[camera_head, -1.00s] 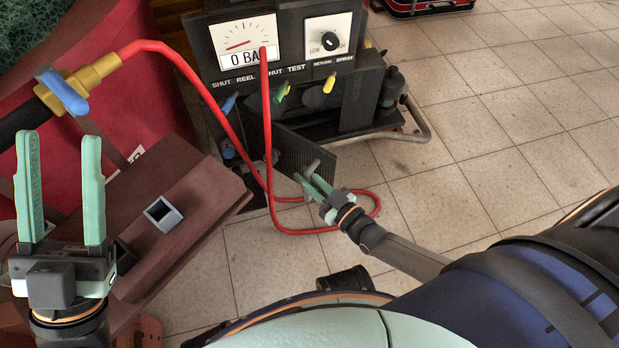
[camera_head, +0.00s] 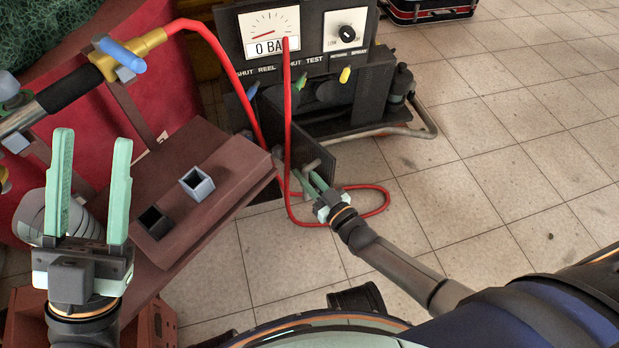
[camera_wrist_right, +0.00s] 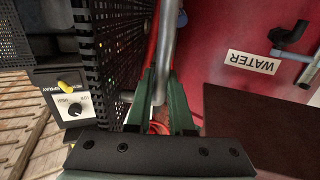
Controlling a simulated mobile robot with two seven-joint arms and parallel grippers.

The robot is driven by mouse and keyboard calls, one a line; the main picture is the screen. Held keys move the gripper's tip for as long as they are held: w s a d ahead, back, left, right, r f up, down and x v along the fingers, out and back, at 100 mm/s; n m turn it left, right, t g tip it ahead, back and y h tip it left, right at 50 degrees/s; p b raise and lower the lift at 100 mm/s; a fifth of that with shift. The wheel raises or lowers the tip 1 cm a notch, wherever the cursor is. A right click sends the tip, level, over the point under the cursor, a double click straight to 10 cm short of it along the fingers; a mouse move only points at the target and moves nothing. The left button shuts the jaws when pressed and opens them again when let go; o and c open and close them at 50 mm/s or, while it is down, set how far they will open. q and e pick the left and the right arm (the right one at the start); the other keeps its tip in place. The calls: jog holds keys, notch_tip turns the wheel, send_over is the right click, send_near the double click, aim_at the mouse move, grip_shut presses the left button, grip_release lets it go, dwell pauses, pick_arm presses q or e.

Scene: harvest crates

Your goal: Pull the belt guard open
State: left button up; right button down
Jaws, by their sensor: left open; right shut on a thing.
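The belt guard (camera_head: 318,153) is a dark perforated panel standing out from the front of the black machine (camera_head: 325,107). In the right wrist view the guard (camera_wrist_right: 110,55) fills the area left of the fingers. My right gripper (camera_head: 305,175) is shut on the guard's grey handle (camera_head: 312,165). In the right wrist view the grey bar of the handle (camera_wrist_right: 168,40) runs between the green fingers (camera_wrist_right: 165,92). The fingers hide part of the grip. My left gripper (camera_head: 92,142) is open and empty, above the left side, apart from the guard.
A red hose (camera_head: 287,120) hangs before the machine and loops on the tiled floor near my right gripper. A brown bench (camera_head: 225,160) with two small square sockets stands left. A valve with a blue lever (camera_head: 122,54) is behind my left gripper. Floor to the right is clear.

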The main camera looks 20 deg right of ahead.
dwell(0.5)
jog(key=c, duration=0.8)
grip_release()
jog(key=shift+a, duration=0.1)
jog(key=shift+s, duration=0.1)
